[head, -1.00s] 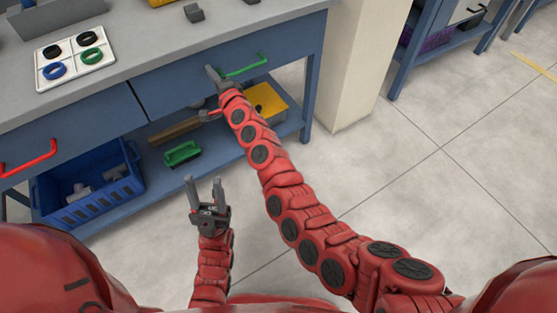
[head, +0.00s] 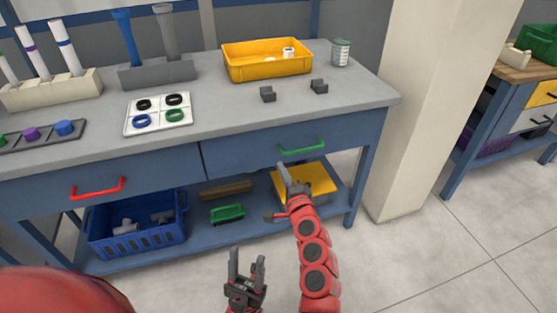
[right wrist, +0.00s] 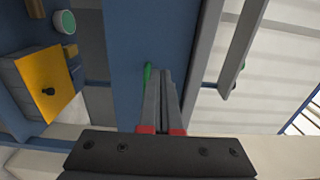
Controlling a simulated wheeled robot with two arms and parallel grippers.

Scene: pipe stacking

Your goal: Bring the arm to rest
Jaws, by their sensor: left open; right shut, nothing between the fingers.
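My right gripper (head: 284,178) is in front of the workbench, below and left of the green drawer handle (head: 301,147). Its fingers are shut together with nothing between them. In the right wrist view the shut fingers (right wrist: 162,100) point toward the blue drawer front, and the green handle (right wrist: 148,74) shows edge-on beside their tips. I cannot tell the exact gap there, but they look apart in the head view. My left gripper (head: 246,266) is lower, in front of the bench, with its fingers spread and empty, pointing up.
The grey benchtop (head: 225,105) carries a yellow tray (head: 266,62), a can (head: 341,53), a white ring board (head: 158,114) and tube racks. The red-handled drawer (head: 97,188) looks closed. A blue crate (head: 138,237) sits on the lower shelf. A pillar (head: 420,110) stands right; floor there is clear.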

